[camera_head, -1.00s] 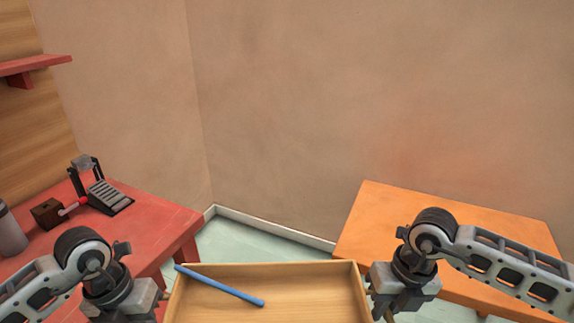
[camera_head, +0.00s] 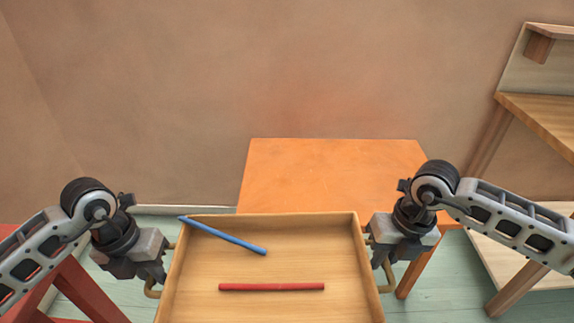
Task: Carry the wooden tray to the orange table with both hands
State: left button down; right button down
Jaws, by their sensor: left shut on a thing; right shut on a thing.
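The wooden tray (camera_head: 270,312) is in the bottom middle of the head view, held up in front of me. A blue stick (camera_head: 222,235) and a red stick (camera_head: 271,287) lie in it; the blue one's far end rests at the tray's left back corner. My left gripper (camera_head: 155,287) is shut on the handle at the tray's left side. My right gripper (camera_head: 383,280) is shut on the handle at its right side. The orange table (camera_head: 335,170) stands straight ahead beyond the tray, its top bare where it shows; the tray hides its near part.
A red table (camera_head: 85,292) shows at the lower left edge. A wooden shelf unit (camera_head: 545,112) stands at the right. Pale green floor (camera_head: 440,285) shows between it and the orange table. A plain wall (camera_head: 300,70) closes off the back.

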aim_at(329, 185)
jog(key=z, duration=0.8)
jog(key=i, duration=1.85)
jog(key=u, duration=0.7)
